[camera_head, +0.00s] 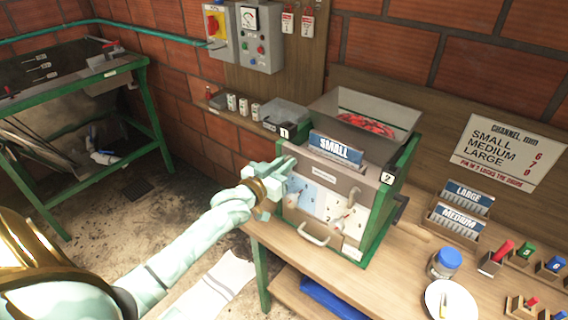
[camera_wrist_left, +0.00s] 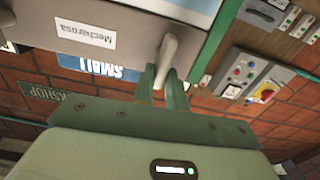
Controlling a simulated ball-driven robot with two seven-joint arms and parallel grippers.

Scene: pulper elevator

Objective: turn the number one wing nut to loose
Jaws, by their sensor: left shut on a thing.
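The pulper (camera_head: 325,205) stands on the bench with a blue SMALL plate (camera_head: 335,149) at its top front. A "1" tag (camera_head: 284,132) marks its left corner and a "2" tag (camera_head: 387,178) its right corner. My left gripper (camera_head: 285,172) is at the pulper's left front, below the "1" tag, and hides the wing nut there in the head view. In the left wrist view, the grey number one wing nut (camera_wrist_left: 168,52) sits between the fingers of my left gripper (camera_wrist_left: 163,82), which are shut on it. My right gripper is not in view.
LARGE (camera_head: 468,195) and MEDIUM (camera_head: 458,222) plates stand in holders at the right. A blue-lidded jar (camera_head: 445,264) and a white dish (camera_head: 450,300) are on the bench. A control box (camera_head: 258,38) hangs on the wall behind. A green-framed table (camera_head: 150,110) stands at the left.

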